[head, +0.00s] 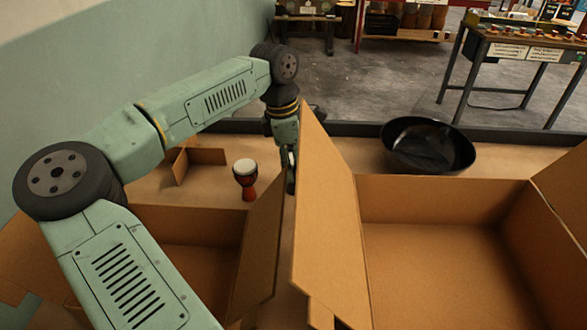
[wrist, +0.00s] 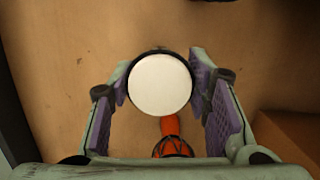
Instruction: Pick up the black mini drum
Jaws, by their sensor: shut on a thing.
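The black mini drum (wrist: 160,84) shows from above in the wrist view as a round white head with a black rim. My gripper (wrist: 159,92) is shut on it, with a purple-padded finger on each side. Its lower body is hidden under the head. In the head view my gripper (head: 291,166) points down behind a raised carton flap, which hides much of it and the drum. I cannot tell whether the drum touches the table.
A red goblet drum (head: 246,178) stands just left of my gripper; its red body (wrist: 170,128) shows below the held drum. Open cartons stand in front, left (head: 197,252) and right (head: 430,262), with raised flaps (head: 325,205) close by. A black bowl (head: 427,147) sits at right.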

